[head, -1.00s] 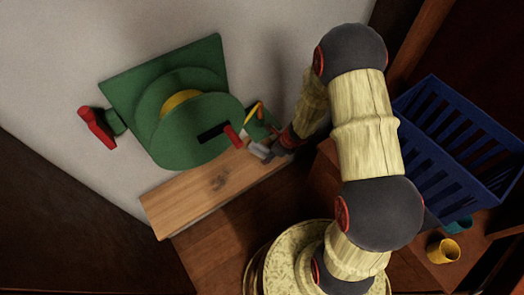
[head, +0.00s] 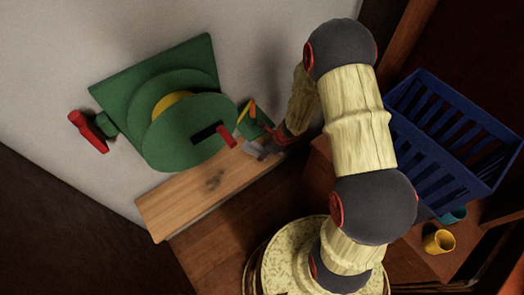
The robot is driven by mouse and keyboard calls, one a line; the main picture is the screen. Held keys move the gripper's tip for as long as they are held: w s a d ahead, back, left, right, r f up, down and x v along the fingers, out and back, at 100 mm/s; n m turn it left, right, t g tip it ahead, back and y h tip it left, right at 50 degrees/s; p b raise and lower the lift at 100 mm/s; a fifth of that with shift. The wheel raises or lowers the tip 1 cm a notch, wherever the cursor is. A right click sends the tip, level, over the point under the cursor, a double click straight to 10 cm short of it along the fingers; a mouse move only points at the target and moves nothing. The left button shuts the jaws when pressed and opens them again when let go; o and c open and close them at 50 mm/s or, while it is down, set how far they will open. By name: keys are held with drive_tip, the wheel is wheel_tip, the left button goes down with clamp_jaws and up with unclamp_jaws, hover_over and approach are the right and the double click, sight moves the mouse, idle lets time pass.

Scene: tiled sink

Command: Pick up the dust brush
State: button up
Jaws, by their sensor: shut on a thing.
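A small green thing with an orange-yellow strip (head: 251,118), probably the dust brush, is at the back end of the wooden plank, right beside the large green reel-like object. My gripper (head: 259,151) points left at the plank's back end, just below this thing. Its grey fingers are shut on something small. The contact is small and dark, and the wrist hides part of it, so I cannot clearly see where the fingers hold it.
The large green object (head: 180,143) with a red handle (head: 227,137) stands close left of my gripper. A wooden plank (head: 180,206) lies below it. A blue basket (head: 425,150) and a yellow cup (head: 439,242) are at the right. The pale wall area above is clear.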

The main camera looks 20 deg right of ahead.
drive_tip(key=shift+w+r+p, duration=0.1)
drive_tip(key=shift+r+p, duration=0.35)
drive_tip(key=shift+r, duration=0.3)
drive_tip(key=s+d, duration=0.2)
drive_tip(key=s, duration=0.6)
drive_tip(key=s+d, duration=0.3)
drive_tip(key=s, duration=0.6)
drive_tip(key=shift+s+d, duration=0.25)
drive_tip(key=shift+d, duration=0.05)
